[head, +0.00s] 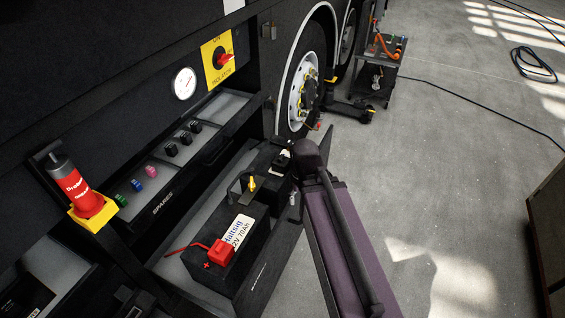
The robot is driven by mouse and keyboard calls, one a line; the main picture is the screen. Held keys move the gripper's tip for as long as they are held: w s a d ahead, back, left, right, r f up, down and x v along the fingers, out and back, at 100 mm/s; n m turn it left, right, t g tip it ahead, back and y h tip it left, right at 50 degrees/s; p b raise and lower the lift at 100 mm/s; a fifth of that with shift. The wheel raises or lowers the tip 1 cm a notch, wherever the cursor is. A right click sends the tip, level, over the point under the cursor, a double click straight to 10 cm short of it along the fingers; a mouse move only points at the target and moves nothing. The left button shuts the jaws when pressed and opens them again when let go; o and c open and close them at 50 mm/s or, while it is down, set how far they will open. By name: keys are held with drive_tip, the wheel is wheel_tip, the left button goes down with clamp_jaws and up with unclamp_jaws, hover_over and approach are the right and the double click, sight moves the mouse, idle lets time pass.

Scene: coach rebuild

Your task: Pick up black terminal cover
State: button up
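A black battery (222,262) with a white label sits in a dark open tray at the lower middle of the head view. A red terminal cover (221,253) with a red lead is on its near end. A yellow-topped piece (252,184) stands near its far end. I cannot clearly make out a black terminal cover against the dark battery and tray. My arm reaches in from the lower right, and its dark rounded joint is at the tray's right side. My gripper (293,190) is mostly hidden there, and its opening and contents cannot be made out.
A spares drawer (178,187) holds several small black, pink, blue and green pieces. A red-and-yellow upright device (85,200) stands at left. A yellow isolator panel (220,58) is above. A wheel (303,90) and cart (375,75) lie beyond. Open floor is at right.

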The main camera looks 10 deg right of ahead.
drive_tip(key=o, duration=0.3)
drive_tip(key=shift+w, duration=0.15)
drive_tip(key=shift+o, duration=0.3)
drive_tip(key=shift+w, duration=0.3)
drive_tip(key=r+m+p, duration=0.2)
drive_tip(key=m, duration=0.5)
hover_over(281, 157)
drive_tip(key=shift+a, duration=0.1)
drive_tip(key=shift+f, duration=0.2)
wheel_tip(281, 157, down, 8)
drive_tip(key=b, duration=0.8)
drive_tip(key=shift+f+b, duration=0.2)
drive_tip(key=shift+b, duration=0.2)
drive_tip(key=shift+w+f+b, duration=0.1)
drive_tip(key=shift+f+b, duration=2.5)
